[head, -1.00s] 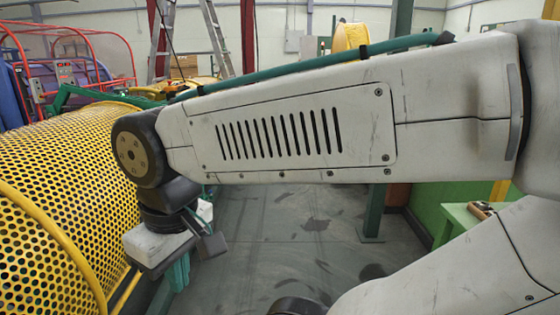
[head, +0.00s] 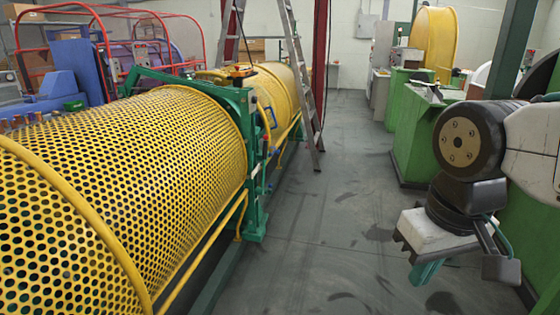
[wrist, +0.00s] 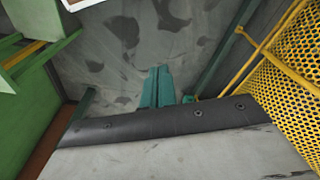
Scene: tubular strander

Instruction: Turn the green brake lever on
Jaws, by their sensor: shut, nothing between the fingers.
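No separate green brake lever can be told apart with certainty. A green frame (head: 250,150) stands at the end of the yellow perforated guard (head: 110,180), left of centre in the head view. A green bar (head: 170,82) runs from it above the guard; I cannot tell whether this is the lever. My gripper (head: 424,273) hangs at the right of the head view, over the aisle and well apart from the frame. Its teal fingers also show in the wrist view (wrist: 157,88), pressed together and empty, above the grey floor.
The aisle floor (head: 330,210) is clear between the guard and the green machine housings (head: 415,140) at right. A stepladder (head: 302,80) stands beyond the frame. A yellow rail (head: 205,250) runs low along the guard. Red tubular rails (head: 100,30) rise at the back left.

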